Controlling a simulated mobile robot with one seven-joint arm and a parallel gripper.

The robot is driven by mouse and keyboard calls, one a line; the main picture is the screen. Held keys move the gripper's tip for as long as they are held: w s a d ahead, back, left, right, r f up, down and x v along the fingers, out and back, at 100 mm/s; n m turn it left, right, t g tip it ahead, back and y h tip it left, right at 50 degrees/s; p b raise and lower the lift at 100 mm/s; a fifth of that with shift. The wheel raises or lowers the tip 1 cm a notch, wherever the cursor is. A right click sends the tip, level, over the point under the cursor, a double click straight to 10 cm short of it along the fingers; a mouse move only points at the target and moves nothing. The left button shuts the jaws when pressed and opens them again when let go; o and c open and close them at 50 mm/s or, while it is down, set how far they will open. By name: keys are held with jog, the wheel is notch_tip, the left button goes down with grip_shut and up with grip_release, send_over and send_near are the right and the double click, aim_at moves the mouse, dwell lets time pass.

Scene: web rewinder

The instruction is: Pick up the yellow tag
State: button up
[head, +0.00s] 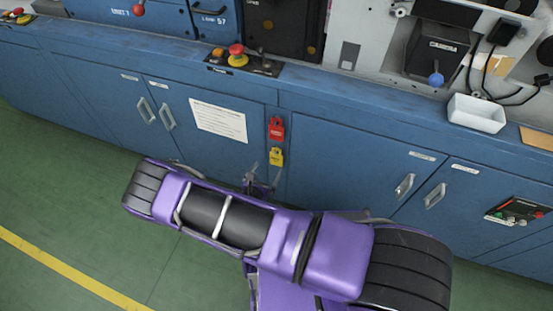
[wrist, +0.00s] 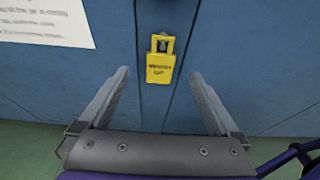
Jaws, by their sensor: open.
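The yellow tag (head: 276,157) hangs on the blue cabinet front, just below a red tag (head: 276,129). In the wrist view the yellow tag (wrist: 161,66) hangs upright by a loop at its top, with dark lettering on its face. My gripper (wrist: 160,80) is open, its two grey fingers spread to the left and right of the tag's line. The tag appears beyond and between the fingertips, and nothing is held. In the head view my gripper (head: 262,172) is close to the cabinet, just left of and below the tag, partly hidden by my purple arm.
A white paper notice (head: 218,120) is fixed to the door left of the tags. Metal door handles (head: 405,186) stick out on the right. A white tray (head: 476,113) and a red button (head: 237,55) are on the ledge above. Green floor (head: 60,200) is open at the left.

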aim_at(276, 156)
jog(key=b+x, duration=0.1)
jog(key=x, duration=0.5)
jog(key=shift+d+f, duration=0.15)
jog(key=shift+f, duration=0.05)
jog(key=shift+w, duration=0.4)
jog(key=c, duration=1.4)
jog(key=shift+r, duration=0.15)
jog(key=shift+c, duration=0.2)
